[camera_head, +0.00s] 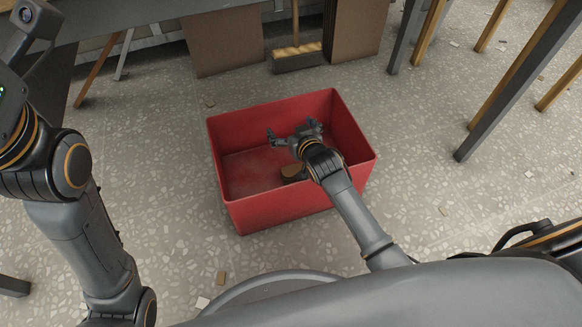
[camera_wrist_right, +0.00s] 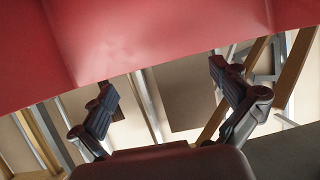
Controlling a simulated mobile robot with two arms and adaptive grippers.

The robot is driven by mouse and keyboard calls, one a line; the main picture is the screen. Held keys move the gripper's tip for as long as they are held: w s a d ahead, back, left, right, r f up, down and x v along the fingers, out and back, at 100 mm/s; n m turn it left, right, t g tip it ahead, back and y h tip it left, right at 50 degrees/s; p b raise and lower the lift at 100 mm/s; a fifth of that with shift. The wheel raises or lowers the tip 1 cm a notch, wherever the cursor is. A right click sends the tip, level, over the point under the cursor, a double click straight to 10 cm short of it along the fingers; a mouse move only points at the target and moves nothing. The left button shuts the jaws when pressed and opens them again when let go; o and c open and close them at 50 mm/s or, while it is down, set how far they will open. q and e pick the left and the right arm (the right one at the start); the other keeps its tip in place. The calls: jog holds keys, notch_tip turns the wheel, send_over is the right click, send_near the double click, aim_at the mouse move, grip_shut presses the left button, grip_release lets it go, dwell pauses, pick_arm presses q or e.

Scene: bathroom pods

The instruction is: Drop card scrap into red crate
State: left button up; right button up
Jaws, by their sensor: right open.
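The red crate (camera_head: 240,212) stands open on the floor in the middle of the head view. My right gripper (camera_head: 293,132) is over the crate's interior, with its fingers spread and nothing between them. In the right wrist view my right gripper (camera_wrist_right: 160,80) also shows two parted, empty fingers, with the red crate wall (camera_wrist_right: 150,30) across the top. A small brown piece (camera_head: 292,173), possibly the card scrap, shows inside the crate beside my right wrist, which partly hides it. My left arm is at the left edge; its fingers are out of frame.
A broom (camera_head: 297,57) and brown panels (camera_head: 228,42) stand behind the crate. Table legs (camera_head: 480,118) stand at the right. Small scraps (camera_head: 221,278) lie scattered on the speckled floor, which is mostly clear around the crate.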

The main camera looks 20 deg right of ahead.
jog(key=shift+r, duration=0.1)
notch_tip(320, 180, up, 10)
dwell(0.4)
jog(key=shift+f, duration=0.2)
